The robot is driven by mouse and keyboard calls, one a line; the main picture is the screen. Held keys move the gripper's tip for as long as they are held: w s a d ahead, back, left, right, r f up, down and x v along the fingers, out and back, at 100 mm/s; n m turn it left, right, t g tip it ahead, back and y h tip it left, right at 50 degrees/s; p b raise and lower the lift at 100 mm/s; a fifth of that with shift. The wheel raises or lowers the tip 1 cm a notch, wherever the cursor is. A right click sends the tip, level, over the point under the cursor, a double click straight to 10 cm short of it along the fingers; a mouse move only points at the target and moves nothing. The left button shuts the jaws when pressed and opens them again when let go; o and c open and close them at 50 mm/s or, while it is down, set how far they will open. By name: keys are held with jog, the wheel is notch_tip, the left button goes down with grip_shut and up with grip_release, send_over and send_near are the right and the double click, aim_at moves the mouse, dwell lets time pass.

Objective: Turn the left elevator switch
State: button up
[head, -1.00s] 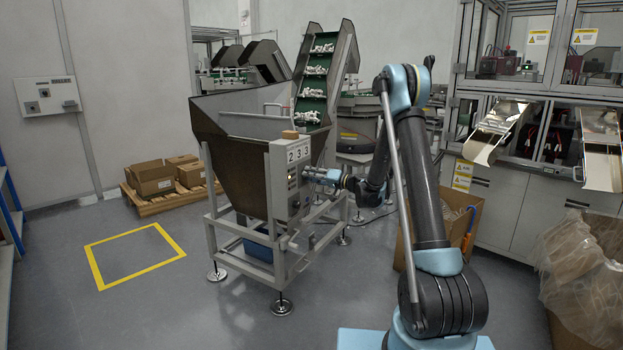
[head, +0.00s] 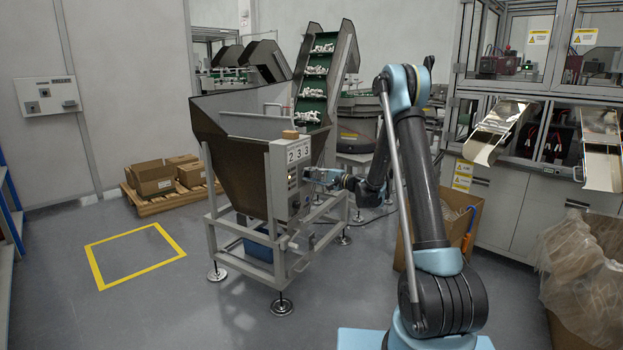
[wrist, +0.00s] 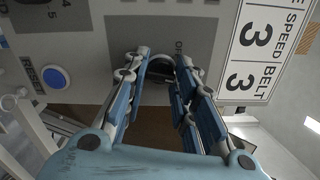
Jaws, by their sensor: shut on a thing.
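The elevator's control box (head: 281,185) is on the front of the dark hopper, under a "2 3 3" sign. In the wrist view its grey panel (wrist: 205,30) fills the upper part, seen sideways. A black rotary switch (wrist: 160,68) sits on the panel beside partly covered lettering. My gripper (wrist: 160,75) reaches the panel with one finger on each side of the switch, and is shut on it. The fingers hide part of the switch, so its exact angle is unclear. In the head view my gripper (head: 309,176) is at the right side of the box, small.
A blue reset button (wrist: 55,77) is near the fingers. The speed and belt number sign (wrist: 265,45) is close on the other side. The hopper's metal frame (head: 245,250) stands below the box. The floor at the yellow square (head: 135,255) is clear.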

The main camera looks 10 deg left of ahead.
jog(key=m, duration=0.6)
jog(key=shift+f, duration=0.15)
jog(key=shift+m, duration=0.4)
jog(key=o, duration=1.1)
jog(key=shift+c, duration=0.2)
jog(key=v, duration=1.2)
